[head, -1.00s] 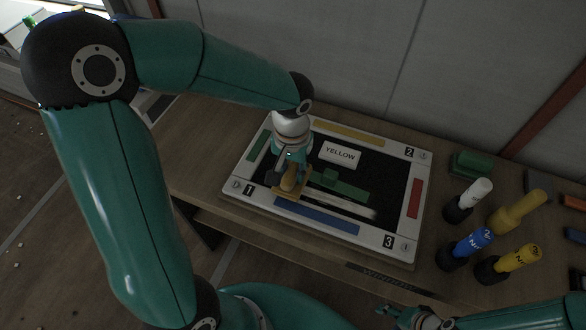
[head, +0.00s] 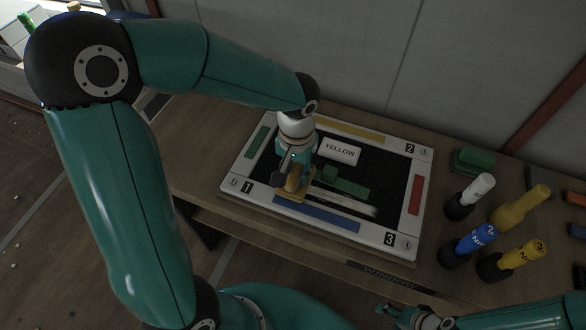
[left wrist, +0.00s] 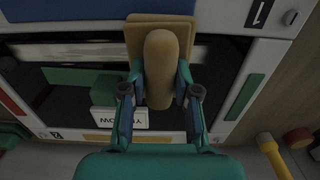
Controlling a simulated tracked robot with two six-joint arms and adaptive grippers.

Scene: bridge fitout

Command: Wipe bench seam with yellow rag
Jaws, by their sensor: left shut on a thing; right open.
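My left gripper (head: 293,170) is shut on the upright handle of the yellow rag (head: 290,197), a flat tan-yellow pad. The pad is at the left end of a pale whitish streak (head: 345,205), which runs along the front part of the board's black panel. Whether the pad touches the surface is hard to tell. In the left wrist view, the gripper fingers (left wrist: 160,88) flank the rounded handle, with the rag's pad (left wrist: 133,38) beyond it; the streak (left wrist: 60,52) shows to the left. My right gripper (head: 415,316) is open and empty at the lower edge of the head view.
The white-framed board (head: 230,187) lies on the wooden bench (head: 190,165). On its panel are a YELLOW label (head: 340,150) and a green block (head: 345,184). Several bottles, including a blue-topped one (head: 474,239), and a green block (head: 473,160) stand to the right. A wall is behind.

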